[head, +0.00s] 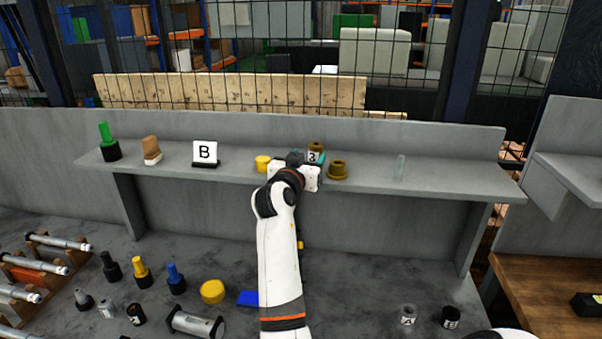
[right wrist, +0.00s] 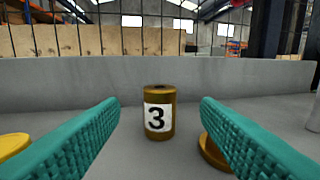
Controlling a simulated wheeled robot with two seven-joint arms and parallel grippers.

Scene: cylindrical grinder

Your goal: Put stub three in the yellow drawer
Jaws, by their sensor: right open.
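Stub three is a brass-brown cylinder with a white label marked 3. It stands upright on the grey shelf, in the middle of the right wrist view (right wrist: 159,95), and its top shows in the head view (head: 316,146). My right gripper (head: 308,159) reaches over the shelf with its teal fingers open. In the right wrist view the gripper (right wrist: 159,105) has one finger on each side of the stub, with clear gaps; neither finger touches it. The arm and gripper hide part of the stub in the head view. My left gripper and the yellow drawer are not in view.
A brown flanged piece (head: 338,170) stands close right of the fingers, and a yellow round piece (head: 263,163) close left. A B sign (head: 205,152) is further left on the shelf (head: 440,180). Several knobs and cylinders stand on the bench below.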

